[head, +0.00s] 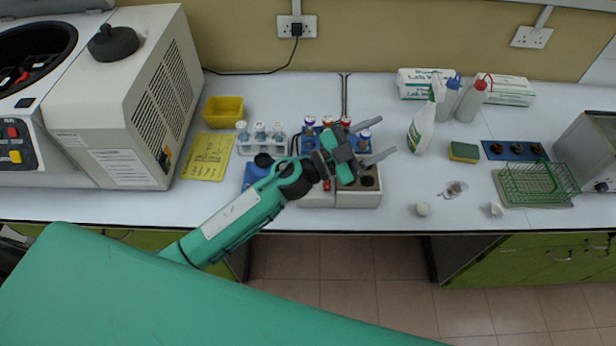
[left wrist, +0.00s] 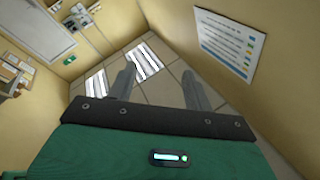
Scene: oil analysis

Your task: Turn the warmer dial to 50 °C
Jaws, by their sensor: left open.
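The warmer (head: 357,199) is a light block on the bench with dark wells in its top and a red switch on its front. Its dial cannot be made out; my left gripper and wrist cover part of the warmer. My left gripper (head: 379,141) is open and empty above the warmer, its two fingers spread and pointing right. In the left wrist view the open fingers (left wrist: 160,85) have only floor and walls beyond them. My right gripper does not show.
Vials with coloured caps (head: 310,121) stand just behind the warmer. A vial rack (head: 262,138) and a blue item (head: 256,172) are to its left, a spray bottle (head: 424,122) to its right. The bench front right of the warmer is mostly clear.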

